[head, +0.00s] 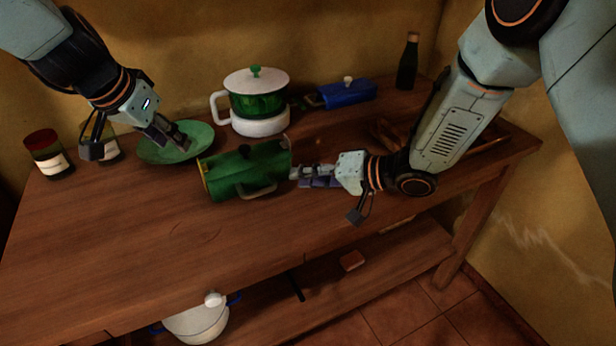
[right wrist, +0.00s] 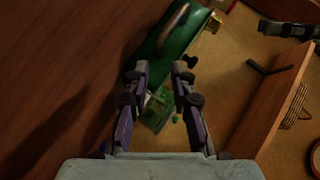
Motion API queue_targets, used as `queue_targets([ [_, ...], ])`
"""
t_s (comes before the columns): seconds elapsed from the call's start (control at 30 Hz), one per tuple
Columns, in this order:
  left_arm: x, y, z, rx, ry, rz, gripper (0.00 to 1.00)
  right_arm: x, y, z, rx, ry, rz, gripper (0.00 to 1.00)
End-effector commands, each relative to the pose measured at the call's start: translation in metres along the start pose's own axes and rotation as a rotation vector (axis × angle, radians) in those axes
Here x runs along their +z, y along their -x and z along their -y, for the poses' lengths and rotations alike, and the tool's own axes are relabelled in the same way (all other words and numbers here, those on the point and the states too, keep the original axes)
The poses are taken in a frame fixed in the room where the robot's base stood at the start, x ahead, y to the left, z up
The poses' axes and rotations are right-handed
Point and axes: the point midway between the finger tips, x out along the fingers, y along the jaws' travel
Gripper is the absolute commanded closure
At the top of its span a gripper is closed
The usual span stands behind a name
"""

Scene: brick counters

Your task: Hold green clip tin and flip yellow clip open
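The green clip tin (head: 262,172) lies on its side on the wooden counter, its handle toward the front. The yellow clip (head: 203,174) shows at its left end in the head view. In the right wrist view the tin (right wrist: 178,42) lies beyond the fingertips. My right gripper (head: 294,173) is at the tin's right end, its fingers (right wrist: 160,80) apart; I cannot tell whether they touch the tin. My left gripper (head: 172,140) hangs above the green plate (head: 158,155), left of the tin and apart from it; its finger opening is unclear.
A green and white pot (head: 258,105) stands behind the tin. A blue box (head: 346,93) and dark bottle (head: 407,62) stand at the back. A red-lidded jar (head: 48,155) stands at the left. The counter's front is clear. A white pot (head: 197,324) sits on the lower shelf.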

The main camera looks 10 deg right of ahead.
Motion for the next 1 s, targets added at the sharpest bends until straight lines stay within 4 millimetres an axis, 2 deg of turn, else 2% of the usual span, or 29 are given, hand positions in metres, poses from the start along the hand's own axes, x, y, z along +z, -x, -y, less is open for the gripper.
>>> queue_targets([
  [0.53, 0.000, 0.000, 0.000, 0.000, 0.000, 0.000, 0.62, 0.001, -0.068, -0.001, 0.001, 0.000, 0.003, 0.76],
  [0.7, 0.000, 0.000, 0.000, 0.000, 0.000, 0.000, 0.62, 0.001, -0.076, -0.001, 0.001, -0.002, 0.002, 0.76],
  [0.97, 0.000, 0.000, 0.000, 0.000, 0.000, 0.000, 0.62, 0.001, -0.077, -0.001, 0.001, -0.002, 0.001, 0.76],
  [1.0, 0.000, 0.000, 0.000, 0.000, 0.000, 0.000, 0.62, 0.001, -0.077, -0.001, 0.001, -0.002, 0.001, 0.79],
])
